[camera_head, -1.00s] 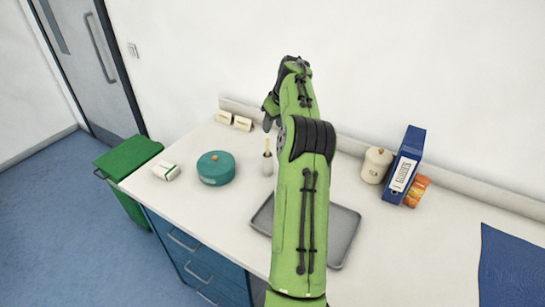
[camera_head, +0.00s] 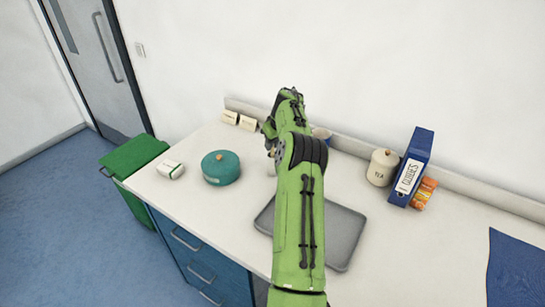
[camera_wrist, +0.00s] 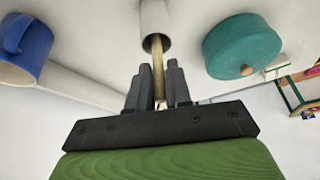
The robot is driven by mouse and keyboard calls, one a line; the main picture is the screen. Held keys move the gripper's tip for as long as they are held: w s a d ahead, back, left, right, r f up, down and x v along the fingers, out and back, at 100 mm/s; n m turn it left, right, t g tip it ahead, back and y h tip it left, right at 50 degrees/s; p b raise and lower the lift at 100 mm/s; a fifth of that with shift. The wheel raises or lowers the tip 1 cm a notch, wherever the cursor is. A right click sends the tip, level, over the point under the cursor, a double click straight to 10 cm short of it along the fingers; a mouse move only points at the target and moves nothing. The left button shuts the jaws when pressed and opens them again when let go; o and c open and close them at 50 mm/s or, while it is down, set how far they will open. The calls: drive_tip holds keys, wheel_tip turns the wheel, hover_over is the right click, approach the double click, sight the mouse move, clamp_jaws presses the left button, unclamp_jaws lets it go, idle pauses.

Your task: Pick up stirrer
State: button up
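The stirrer (camera_wrist: 157,68) is a thin tan wooden stick in the wrist view. One end is at the mouth of a small white holder (camera_wrist: 155,16); its other end reaches back between my fingers. My gripper (camera_wrist: 159,78) has its two dark fingers close together on either side of the stick, seemingly shut on it. The stirrer is hidden there.
A teal lidded pot (camera_head: 220,169) stands left of the holder, with a small white box (camera_head: 170,169) beyond it. A blue mug (camera_head: 321,134) is behind my arm. A grey tray (camera_head: 345,228) lies under my arm. A tea canister (camera_head: 381,167) and blue binder (camera_head: 411,166) stand right.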

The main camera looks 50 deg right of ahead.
clamp_jaws()
